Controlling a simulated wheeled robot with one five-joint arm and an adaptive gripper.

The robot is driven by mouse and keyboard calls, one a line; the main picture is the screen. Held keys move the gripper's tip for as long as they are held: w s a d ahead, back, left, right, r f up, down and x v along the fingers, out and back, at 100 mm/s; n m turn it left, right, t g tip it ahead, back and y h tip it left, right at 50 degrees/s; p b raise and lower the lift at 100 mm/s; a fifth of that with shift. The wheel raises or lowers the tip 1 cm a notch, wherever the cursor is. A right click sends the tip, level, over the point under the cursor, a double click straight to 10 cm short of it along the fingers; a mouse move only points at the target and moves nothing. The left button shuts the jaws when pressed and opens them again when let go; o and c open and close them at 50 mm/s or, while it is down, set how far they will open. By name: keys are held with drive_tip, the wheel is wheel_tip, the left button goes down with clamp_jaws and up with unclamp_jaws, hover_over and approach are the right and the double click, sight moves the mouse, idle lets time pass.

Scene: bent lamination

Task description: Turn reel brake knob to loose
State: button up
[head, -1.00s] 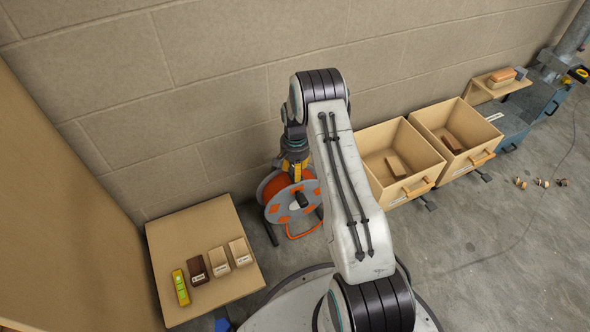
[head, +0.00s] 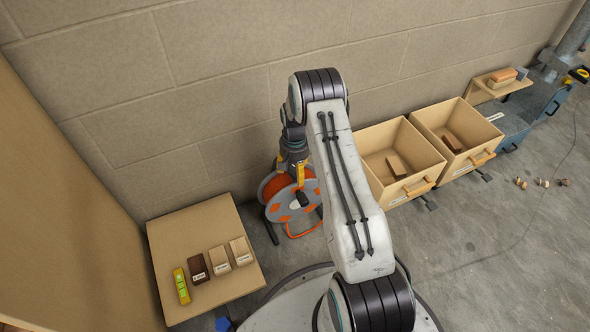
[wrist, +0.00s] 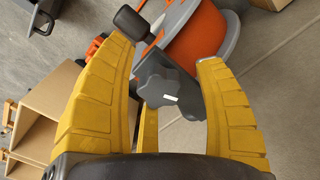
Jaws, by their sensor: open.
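The reel (head: 290,199) stands on the floor against the wall in the head view, with an orange drum and grey side discs. In the wrist view, the orange drum (wrist: 200,40) shows behind the fingers. The dark grey lobed brake knob (wrist: 168,87), with a white mark on it, lies between my yellow fingers. My gripper (wrist: 165,65) is open around the knob, with gaps visible on both sides. A black crank handle (wrist: 131,22) shows near the left fingertip. In the head view my gripper (head: 301,175) is at the reel, mostly hidden by the arm and small.
A low wooden table (head: 213,215) with a yellow level (head: 181,286) and several wooden blocks is at left. Two open wooden bins (head: 372,138) stand at right. The wall (head: 200,90) is close behind the reel.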

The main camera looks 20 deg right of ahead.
drive_tip(key=shift+w+d, duration=0.1)
drive_tip(key=shift+d, duration=0.05)
drive_tip(key=shift+r, duration=0.45)
wheel_tip(320, 180, up, 11)
idle(0.7)
wheel_tip(320, 180, up, 18)
drive_tip(key=n+p, duration=0.1)
drive_tip(key=p, duration=0.8)
hover_over(295, 169)
drive_tip(key=s+a, duration=0.3)
drive_tip(key=s, duration=0.1)
drive_tip(key=s+a+r+n+t+p, duration=0.1)
drive_tip(key=s+a+r+p, duration=0.2)
drive_tip(key=r, duration=0.5)
drive_tip(key=s+r+n+t+p, duration=0.1)
drive_tip(key=s+r+p, duration=0.35)
drive_tip(key=r, duration=0.35)
drive_tip(key=s+a+r+n+p, duration=0.1)
drive_tip(key=s+a+r+p, duration=0.1)
drive_tip(key=s+r+p, duration=0.7)
drive_tip(key=s+a+r+n+t+p, duration=0.1)
drive_tip(key=s+a+r+n+p, duration=0.1)
drive_tip(key=s+r+p, duration=0.7)
wheel_tip(295, 169, up, 4)
drive_tip(key=shift+s+a+r+n+p, duration=0.3)
drive_tip(key=shift+s+a+p, duration=0.1)
drive_tip(key=shift+s, duration=0.25)
